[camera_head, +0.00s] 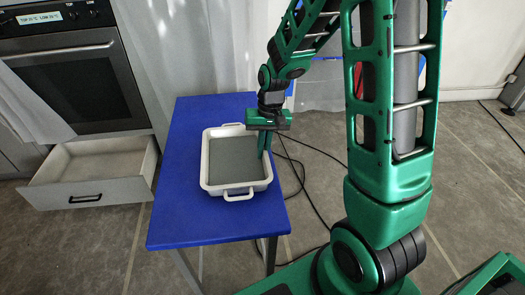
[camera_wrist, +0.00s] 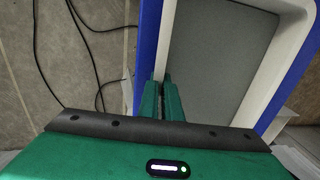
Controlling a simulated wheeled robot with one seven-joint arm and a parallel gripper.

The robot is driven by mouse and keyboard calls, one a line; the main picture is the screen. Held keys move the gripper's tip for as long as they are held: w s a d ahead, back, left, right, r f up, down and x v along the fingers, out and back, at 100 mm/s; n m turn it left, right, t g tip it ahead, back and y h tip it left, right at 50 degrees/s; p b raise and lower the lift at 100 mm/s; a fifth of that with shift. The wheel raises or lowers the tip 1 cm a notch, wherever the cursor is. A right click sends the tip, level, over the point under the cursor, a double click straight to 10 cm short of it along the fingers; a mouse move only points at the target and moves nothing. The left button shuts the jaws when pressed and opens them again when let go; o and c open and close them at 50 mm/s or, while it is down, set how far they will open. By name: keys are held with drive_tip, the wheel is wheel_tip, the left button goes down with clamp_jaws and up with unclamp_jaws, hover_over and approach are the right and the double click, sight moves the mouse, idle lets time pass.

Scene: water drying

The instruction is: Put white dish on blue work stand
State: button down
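The white dish (camera_head: 205,165) is a rectangular tray with a handle at each end and a grey inner floor. It rests on the blue work stand (camera_head: 180,215), within its top. My gripper (camera_head: 265,150) points down at the dish's right wall. In the wrist view, the two green fingers (camera_wrist: 161,88) are close together, one on each side of the dish's white rim (camera_wrist: 166,40), and appear shut on it. The fingertips are partly hidden by the wall.
An open drawer (camera_head: 95,175) juts out below the oven (camera_head: 75,85) at the left, near the stand. Black cables (camera_head: 305,185) lie on the floor right of the stand. The blue top has bare room in front of and behind the dish.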

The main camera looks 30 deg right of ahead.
drive_tip(key=shift+f, duration=0.2)
drive_tip(key=shift+f, duration=0.1)
drive_tip(key=c, duration=2)
unclamp_jaws()
drive_tip(key=r, duration=0.4)
drive_tip(key=d+r, duration=0.1)
drive_tip(key=r, duration=0.7)
drive_tip(key=shift+s+d+r, duration=0.1)
drive_tip(key=shift+s+d, duration=0.05)
drive_tip(key=shift+s, duration=0.1)
drive_tip(key=s+d+r+m, duration=0.1)
drive_tip(key=s+d, duration=0.2)
drive_tip(key=s, duration=0.6)
drive_tip(key=s+d+m, duration=0.1)
drive_tip(key=s+d, duration=0.2)
drive_tip(key=s, duration=0.5)
drive_tip(key=s+d+r+h, duration=0.1)
drive_tip(key=s+d, duration=0.3)
drive_tip(key=s, duration=0.5)
drive_tip(key=shift+s+r+m, duration=0.3)
drive_tip(key=shift+s+m, duration=0.05)
drive_tip(key=shift+m, duration=0.05)
